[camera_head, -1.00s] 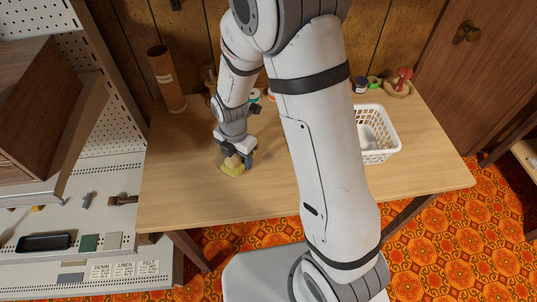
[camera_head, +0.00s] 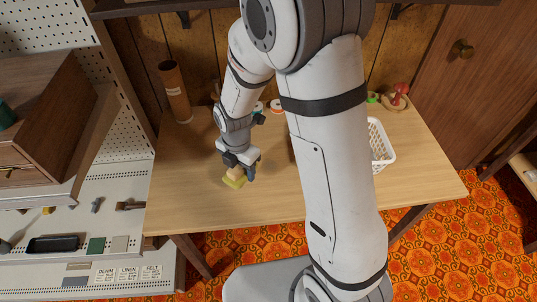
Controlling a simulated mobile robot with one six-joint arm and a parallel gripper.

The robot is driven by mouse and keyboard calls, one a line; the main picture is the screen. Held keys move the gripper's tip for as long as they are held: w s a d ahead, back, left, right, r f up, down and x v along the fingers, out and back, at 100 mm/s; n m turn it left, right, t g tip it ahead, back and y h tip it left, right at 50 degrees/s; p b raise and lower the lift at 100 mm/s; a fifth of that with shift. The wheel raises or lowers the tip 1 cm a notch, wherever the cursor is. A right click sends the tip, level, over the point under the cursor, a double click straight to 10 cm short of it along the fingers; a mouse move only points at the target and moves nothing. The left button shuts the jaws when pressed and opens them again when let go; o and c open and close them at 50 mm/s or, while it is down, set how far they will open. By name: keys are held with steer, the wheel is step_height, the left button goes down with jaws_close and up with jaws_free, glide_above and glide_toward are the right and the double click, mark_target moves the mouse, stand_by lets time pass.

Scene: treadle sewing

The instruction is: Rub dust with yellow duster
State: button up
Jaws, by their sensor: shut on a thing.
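The yellow duster (camera_head: 235,181) is a small block with a yellow base and a paler tan grip. My gripper (camera_head: 238,168) is shut on its upper part and points down over the left half of the wooden table (camera_head: 280,200). The duster is at or just above the tabletop; I cannot tell whether it touches. No dust stands out clearly on the bare wood in this view. My arm hides the middle of the table and part of its back edge.
A white basket (camera_head: 383,152) stands on the right, partly behind my arm. A brown cardboard tube (camera_head: 175,92) stands at the back left. Small spools and a wooden dish with a red mushroom-shaped thing (camera_head: 400,92) line the back. The front left tabletop is clear.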

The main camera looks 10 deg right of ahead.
steer(key=shift+r+p, duration=0.75)
steer(key=shift+r, duration=0.65)
